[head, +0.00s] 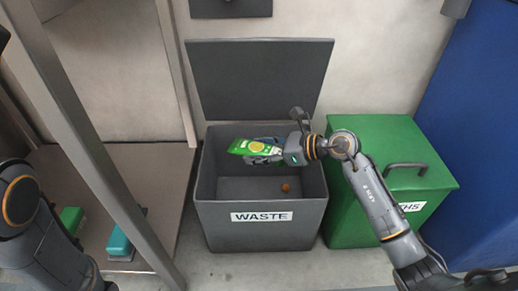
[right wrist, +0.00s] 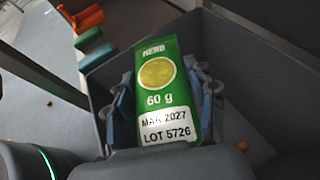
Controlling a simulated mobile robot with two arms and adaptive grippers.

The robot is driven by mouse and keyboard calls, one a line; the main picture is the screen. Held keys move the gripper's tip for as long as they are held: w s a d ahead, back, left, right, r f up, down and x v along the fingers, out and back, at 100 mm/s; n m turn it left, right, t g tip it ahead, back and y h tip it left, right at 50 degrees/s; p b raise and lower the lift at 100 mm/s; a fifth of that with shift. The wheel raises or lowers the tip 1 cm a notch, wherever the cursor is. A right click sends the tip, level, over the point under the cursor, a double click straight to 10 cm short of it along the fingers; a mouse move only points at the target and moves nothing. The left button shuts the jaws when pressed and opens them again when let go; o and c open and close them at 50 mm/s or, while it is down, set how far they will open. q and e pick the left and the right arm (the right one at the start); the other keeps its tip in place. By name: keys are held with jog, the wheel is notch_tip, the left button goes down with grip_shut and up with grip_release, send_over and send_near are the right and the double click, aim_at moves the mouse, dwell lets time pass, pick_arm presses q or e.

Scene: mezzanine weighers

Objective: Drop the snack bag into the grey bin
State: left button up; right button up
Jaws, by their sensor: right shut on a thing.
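The snack bag (head: 243,147) is green with a yellow disc. In the right wrist view the bag (right wrist: 158,75) shows "HERB", "60 g" and "LOT 5726". My right gripper (head: 264,150) is shut on the bag, with one finger at each side of it. It holds the bag over the open mouth of the grey bin (head: 260,238), which is marked "WASTE". The bin's lid (head: 260,78) stands open at the back. A small orange-brown round thing (head: 286,188) lies inside the bin. My left arm enters at the left, but its gripper is out of sight.
A green bin (head: 350,220) with a closed lid stands right of the grey bin. A blue panel (head: 470,130) is at the far right. At the left, a grey post (head: 95,150) rises before a shelf (head: 150,170) with green and teal things.

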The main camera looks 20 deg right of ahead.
jog(key=shift+f, duration=0.15)
jog(key=o, duration=1.2)
jog(key=shift+o, duration=0.2)
jog(key=v, duration=1.2)
